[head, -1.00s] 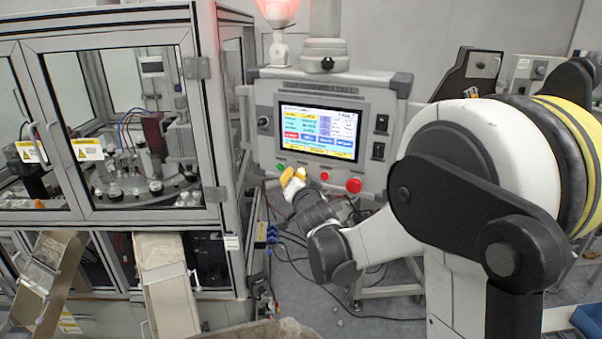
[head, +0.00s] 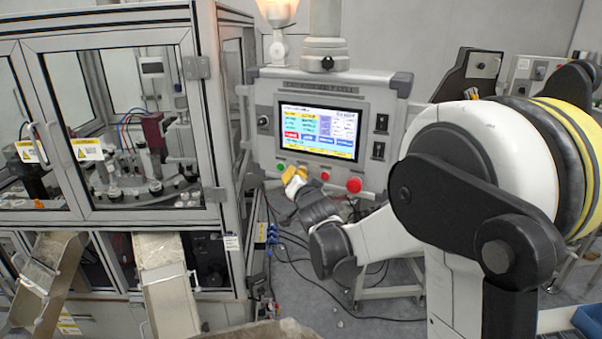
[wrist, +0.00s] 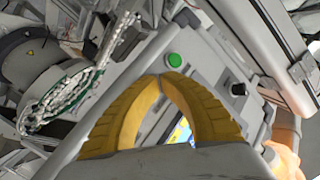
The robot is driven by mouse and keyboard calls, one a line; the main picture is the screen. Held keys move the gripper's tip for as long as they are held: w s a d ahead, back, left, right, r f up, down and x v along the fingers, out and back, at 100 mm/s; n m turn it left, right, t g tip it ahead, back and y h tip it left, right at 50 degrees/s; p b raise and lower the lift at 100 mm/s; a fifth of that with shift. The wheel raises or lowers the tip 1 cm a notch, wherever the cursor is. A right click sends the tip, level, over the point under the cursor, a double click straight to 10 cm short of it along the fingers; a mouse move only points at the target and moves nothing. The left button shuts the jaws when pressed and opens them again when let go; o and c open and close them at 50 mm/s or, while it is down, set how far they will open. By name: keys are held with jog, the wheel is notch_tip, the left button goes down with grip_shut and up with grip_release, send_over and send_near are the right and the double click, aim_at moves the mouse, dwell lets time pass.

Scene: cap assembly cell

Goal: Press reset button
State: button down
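The control panel (head: 262,91) faces me with a lit screen (head: 318,130). Below the screen sit a green button (head: 280,167), a small red button (head: 325,176) and a large red button (head: 354,185). I cannot read which is labelled reset. My gripper (head: 288,171) is at the panel's lower edge, just right of the green button, and hides part of the button row. In the wrist view its yellow fingers (wrist: 171,73) meet at the tips, with nothing seen between them. The green button (wrist: 175,59) shows just beyond the tips; contact is unclear.
A glazed machine cabinet (head: 208,100) stands left of the panel, with metal chutes (head: 170,290) below. A signal lamp (head: 277,12) glows above the panel. A black knob (wrist: 239,89) shows in the wrist view. Cables lie on the floor below the panel.

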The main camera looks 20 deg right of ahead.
jog(key=shift+s+a, duration=0.4)
jog(key=s+a, duration=0.4)
jog(key=shift+s+b, duration=0.2)
jog(key=shift+b, duration=0.1)
jog(key=shift+f, duration=0.1)
dwell(0.7)
jog(key=s+d+f+n+g+h+b, duration=0.2)
jog(key=s+d+f+g+b, duration=0.2)
jog(key=s+f+b, duration=0.9)
jog(key=s+a+f+n+g+y+b, duration=0.2)
jog(key=s+f+b, duration=0.4)
jog(key=s+f, duration=0.4)
jog(key=s+a+f+n+g+y+b, duration=0.1)
jog(key=s+a+f+n+g+b, duration=0.1)
jog(key=s+f, duration=0.7)
jog(key=s+n+g+b, duration=0.1)
jog(key=n+b, duration=0.1)
jog(key=b, duration=0.1)
jog(key=shift+a+f+n+g+y+b, duration=0.3)
jog(key=shift+a+f+g+y+b, duration=0.05)
jog(key=shift+g+y+b, duration=0.05)
